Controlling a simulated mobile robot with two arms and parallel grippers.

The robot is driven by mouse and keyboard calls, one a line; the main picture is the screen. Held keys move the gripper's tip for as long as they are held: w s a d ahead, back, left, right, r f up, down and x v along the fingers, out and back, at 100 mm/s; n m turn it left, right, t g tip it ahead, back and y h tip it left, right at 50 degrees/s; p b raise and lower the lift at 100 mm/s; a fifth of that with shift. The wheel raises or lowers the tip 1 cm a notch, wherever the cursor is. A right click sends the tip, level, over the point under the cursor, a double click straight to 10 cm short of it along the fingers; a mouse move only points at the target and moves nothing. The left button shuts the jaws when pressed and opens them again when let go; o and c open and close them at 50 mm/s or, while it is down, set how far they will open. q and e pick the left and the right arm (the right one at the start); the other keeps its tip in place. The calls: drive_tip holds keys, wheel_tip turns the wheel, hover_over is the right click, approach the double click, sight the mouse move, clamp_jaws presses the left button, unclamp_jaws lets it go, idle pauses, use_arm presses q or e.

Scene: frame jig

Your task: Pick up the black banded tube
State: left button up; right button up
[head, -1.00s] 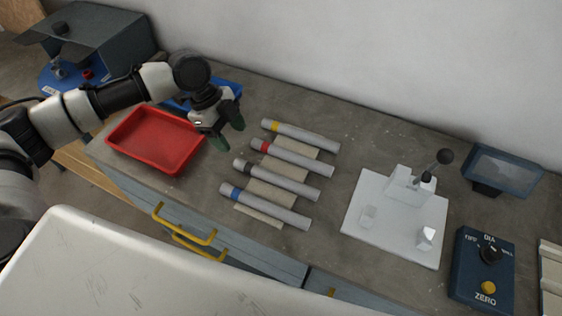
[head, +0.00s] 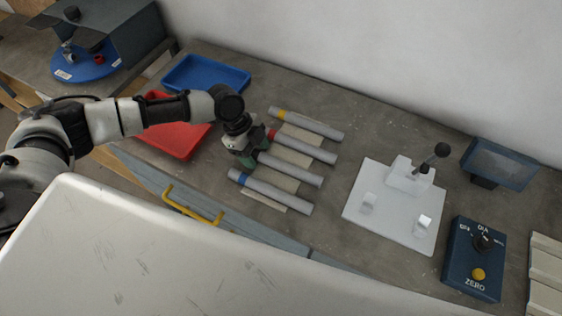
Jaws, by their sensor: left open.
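The black banded tube (head: 293,171) is the third grey tube from the back, lying on a pale rest. Its black band and left end are hidden behind my left gripper (head: 257,152), which is open with dark green fingers over that end. I cannot tell whether the fingers touch the tube. My right gripper is not in view.
The yellow-banded tube (head: 310,124) and red-banded tube (head: 306,147) lie behind it, the blue-banded tube (head: 272,191) in front. A red tray (head: 178,144) and blue tray (head: 206,75) stand left. A white fixture (head: 392,218) and a dial box (head: 474,260) stand right.

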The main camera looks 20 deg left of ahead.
use_arm(q)
drive_tip(key=c, duration=1)
drive_tip(key=shift+c, duration=0.2)
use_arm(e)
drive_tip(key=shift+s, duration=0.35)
use_arm(q)
drive_tip(key=shift+r, duration=0.1)
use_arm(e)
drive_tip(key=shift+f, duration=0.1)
